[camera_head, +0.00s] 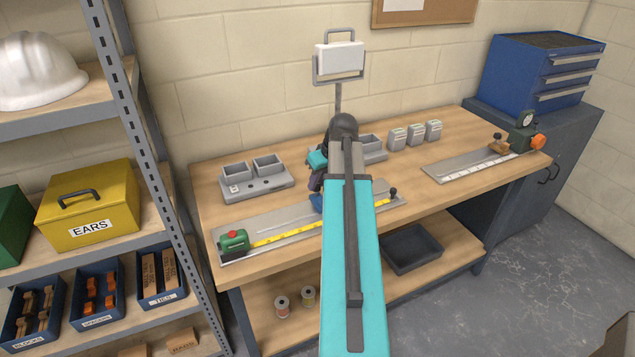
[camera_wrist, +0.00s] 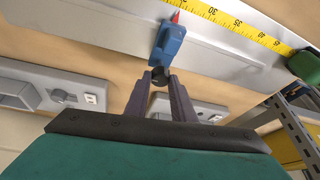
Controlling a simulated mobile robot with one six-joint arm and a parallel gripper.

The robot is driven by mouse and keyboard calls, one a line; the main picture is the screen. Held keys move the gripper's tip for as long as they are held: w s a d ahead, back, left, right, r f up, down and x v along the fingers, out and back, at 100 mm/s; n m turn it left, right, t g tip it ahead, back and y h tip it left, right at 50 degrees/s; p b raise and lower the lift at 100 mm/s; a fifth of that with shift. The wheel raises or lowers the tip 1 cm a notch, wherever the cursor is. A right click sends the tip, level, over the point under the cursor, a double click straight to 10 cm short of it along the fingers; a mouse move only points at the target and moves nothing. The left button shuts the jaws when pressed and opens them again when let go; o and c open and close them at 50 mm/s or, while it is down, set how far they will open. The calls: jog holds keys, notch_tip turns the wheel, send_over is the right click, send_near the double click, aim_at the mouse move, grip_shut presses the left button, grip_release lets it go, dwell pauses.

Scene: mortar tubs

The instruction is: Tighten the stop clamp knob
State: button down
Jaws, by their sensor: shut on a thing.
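The stop clamp (camera_wrist: 168,45) is a blue block with a red pointer tip, sitting on the grey metal rail (camera_wrist: 115,32) beside the yellow tape scale (camera_wrist: 240,28). Its black knob (camera_wrist: 160,76) sticks out toward me. My gripper (camera_wrist: 160,80) is shut on the knob, one dark finger on each side. In the camera_head view the blue clamp (camera_head: 316,203) shows at the left edge of my arm, near the middle of the rail (camera_head: 285,227). My gripper (camera_head: 315,184) shows only partly there, and the knob is hidden.
A green block with a red button (camera_head: 234,242) stands at the rail's left end, and a black-knobbed post (camera_head: 393,192) at its right. Grey tubs (camera_head: 252,178) stand behind the rail. A second rail (camera_head: 470,168) with an orange-knobbed device lies at the bench's right.

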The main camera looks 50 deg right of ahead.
jog(key=shift+w, duration=0.1)
jog(key=c, duration=1.5)
grip_release()
jog(key=shift+r, duration=0.1)
jog(key=shift+b+v, duration=1.45)
jog(key=shift+v, duration=5.4)
